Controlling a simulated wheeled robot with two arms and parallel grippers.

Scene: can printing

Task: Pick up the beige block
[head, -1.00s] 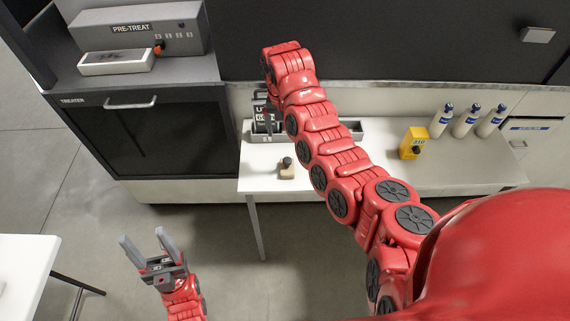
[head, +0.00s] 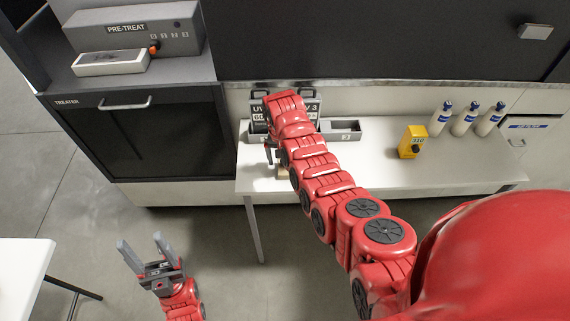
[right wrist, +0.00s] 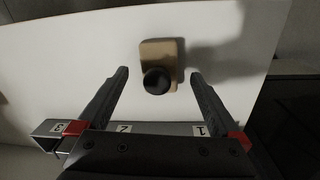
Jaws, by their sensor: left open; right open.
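The beige block (right wrist: 174,52) with a round black knob (right wrist: 157,80) on top sits on the white table. In the right wrist view it lies just beyond and between the fingertips of my open, empty right gripper (right wrist: 158,76), which does not touch it visibly. In the head view my right arm hides most of the block, leaving a small beige patch (head: 282,174). The right gripper (head: 269,152) shows only in part there, beside the block. My left gripper (head: 140,242) is open and empty, low at the left over the floor.
A grey tray (head: 345,133) with numbered slots stands at the table's back, with a sign behind it. A yellow device (head: 412,141) and white bottles (head: 464,119) stand to the right on the table (head: 390,165). The treater cabinet (head: 140,135) is at the left.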

